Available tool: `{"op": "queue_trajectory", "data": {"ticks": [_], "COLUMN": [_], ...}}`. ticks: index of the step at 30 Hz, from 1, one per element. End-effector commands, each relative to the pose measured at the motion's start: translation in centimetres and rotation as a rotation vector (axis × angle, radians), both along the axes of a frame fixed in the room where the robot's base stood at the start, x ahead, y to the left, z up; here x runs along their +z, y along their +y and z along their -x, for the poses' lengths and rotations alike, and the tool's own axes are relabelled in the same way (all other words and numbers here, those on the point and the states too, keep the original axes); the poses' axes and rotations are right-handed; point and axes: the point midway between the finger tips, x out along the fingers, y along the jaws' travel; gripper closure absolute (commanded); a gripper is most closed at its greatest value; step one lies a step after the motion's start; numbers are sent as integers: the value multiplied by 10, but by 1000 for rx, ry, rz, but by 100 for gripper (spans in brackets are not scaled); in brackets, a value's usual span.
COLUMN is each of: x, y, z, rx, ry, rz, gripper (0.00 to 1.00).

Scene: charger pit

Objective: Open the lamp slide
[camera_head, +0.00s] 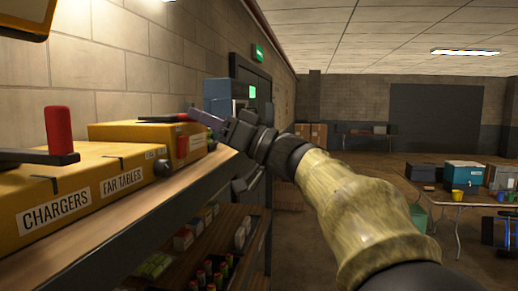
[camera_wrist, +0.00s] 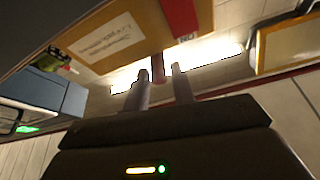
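I cannot tell for sure which part is the lamp slide; no label reading "lamp" is legible. A far yellow box (camera_head: 140,131) on the shelf has a dark flat piece (camera_head: 165,118) on top and a small red part (camera_head: 182,147) at its front. My gripper (camera_head: 198,116) is at this box's far end. In the wrist view my two fingers (camera_wrist: 160,72) are apart, with a thin reddish-brown post (camera_wrist: 158,66) showing between them; I cannot tell whether they touch it. A labelled yellow-brown panel (camera_wrist: 115,38) and a red block (camera_wrist: 181,18) are beyond the fingers.
A nearer yellow box (camera_head: 85,185) reads "CHARGERS" and bears an upright red handle (camera_head: 59,130) on a dark bar. The shelf (camera_head: 150,215) has a lower level with small goods. A blue box (camera_head: 217,92) is behind my gripper. Tables stand at the right.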

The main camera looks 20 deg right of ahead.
Motion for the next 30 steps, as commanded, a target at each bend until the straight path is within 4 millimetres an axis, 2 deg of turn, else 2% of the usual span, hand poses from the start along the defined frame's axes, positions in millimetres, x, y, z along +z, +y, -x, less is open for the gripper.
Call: {"op": "queue_trajectory", "data": {"ticks": [3, 19, 24, 30], "x": [-14, -52, -56, -56], "y": [-20, -97, -108, -109], "z": [13, 70, 79, 80], "rx": [-7, -5, 0, 1], "ry": [-1, 0, 1, 1], "rz": [0, 0, 1, 0], "gripper": [75, 75, 75, 75]}}
